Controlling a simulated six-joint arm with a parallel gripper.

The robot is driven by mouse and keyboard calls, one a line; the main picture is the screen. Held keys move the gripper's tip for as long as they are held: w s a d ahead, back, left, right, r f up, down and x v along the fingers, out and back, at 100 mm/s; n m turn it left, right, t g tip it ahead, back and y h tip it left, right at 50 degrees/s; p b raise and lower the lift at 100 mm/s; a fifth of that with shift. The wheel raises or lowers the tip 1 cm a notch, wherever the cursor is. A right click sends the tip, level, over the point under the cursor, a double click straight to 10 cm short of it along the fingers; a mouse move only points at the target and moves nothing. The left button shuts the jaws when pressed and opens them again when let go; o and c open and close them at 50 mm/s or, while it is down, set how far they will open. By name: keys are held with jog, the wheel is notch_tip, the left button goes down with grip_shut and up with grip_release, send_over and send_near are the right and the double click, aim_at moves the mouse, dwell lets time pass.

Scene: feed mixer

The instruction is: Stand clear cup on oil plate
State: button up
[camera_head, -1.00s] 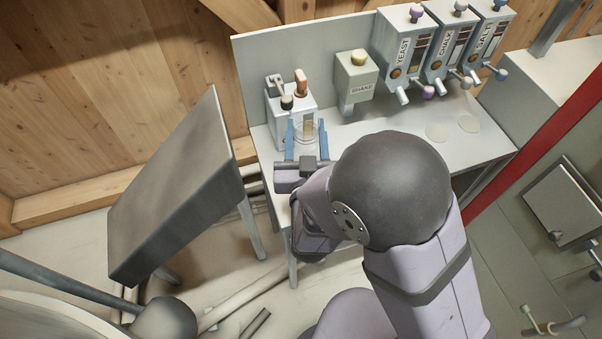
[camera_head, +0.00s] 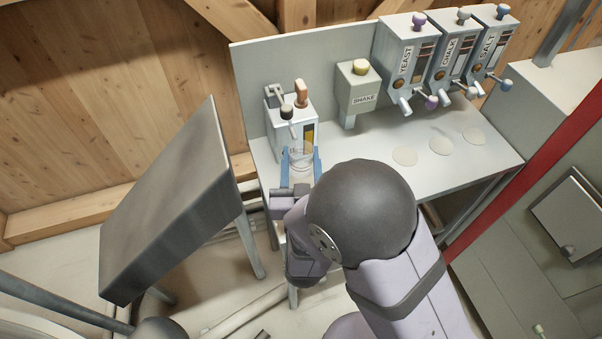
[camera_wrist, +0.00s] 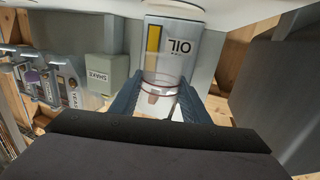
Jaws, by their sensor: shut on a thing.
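A clear cup (camera_head: 300,154) is between the blue fingers of my gripper (camera_head: 301,163), in front of the oil dispenser (camera_head: 283,128) at the table's left end. In the wrist view my gripper (camera_wrist: 155,100) is shut on the clear cup (camera_wrist: 158,98), with one finger on each side. The oil dispenser (camera_wrist: 180,60) stands right behind the cup there, its OIL label upside down. The oil plate cannot be made out; the cup and gripper cover that spot. I cannot tell if the cup's base touches anything.
The SHAKE box (camera_head: 357,95) stands right of the oil dispenser. The YEAST (camera_head: 403,60), CHALK (camera_head: 443,60) and SALT (camera_head: 483,50) dispensers stand further right, with pale round plates (camera_head: 441,146) on the table before them. A dark slanted panel (camera_head: 170,205) stands at left.

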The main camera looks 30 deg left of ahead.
aim_at(301, 172)
jog(key=shift+f, duration=2.5)
jog(key=shift+f+b, duration=0.15)
jog(key=shift+b, duration=0.15)
jog(key=o, duration=1)
jog(key=shift+r, duration=0.2)
jog(key=b+v, duration=0.1)
jog(key=v, duration=0.5)
jog(key=shift+f, duration=0.1)
jog(key=shift+v, duration=0.8)
